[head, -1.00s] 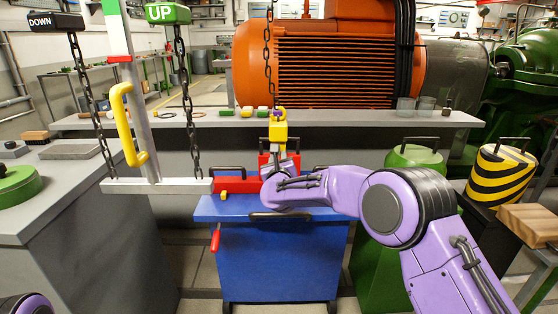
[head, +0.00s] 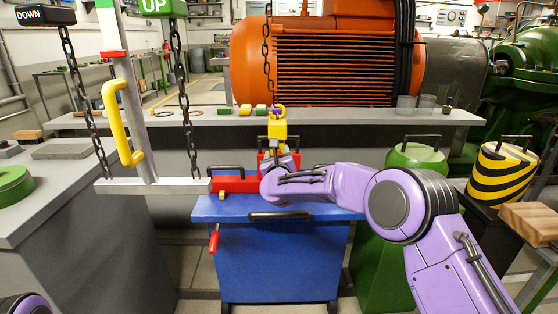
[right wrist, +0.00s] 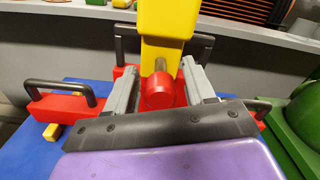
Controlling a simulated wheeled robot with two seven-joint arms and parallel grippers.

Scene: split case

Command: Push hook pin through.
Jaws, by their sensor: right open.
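A yellow hook block (head: 277,130) hangs from a chain above the blue bench in the head view. It fills the top middle of the right wrist view (right wrist: 166,30). The hook pin (right wrist: 160,92) has a round red head and a short grey shaft at the block's lower part. My right gripper (right wrist: 157,70) is open, with one grey finger on each side of the pin; contact cannot be told. A red case part with black handles (right wrist: 60,107) lies below the block. In the head view my right wrist hides the pin. My left gripper is out of view.
The blue bench (head: 280,260) carries the red case. A white beam (head: 150,187) hangs on chains at the left, with a yellow handle (head: 118,120) above it. Green (head: 415,158) and yellow-black striped (head: 503,175) weights stand at the right.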

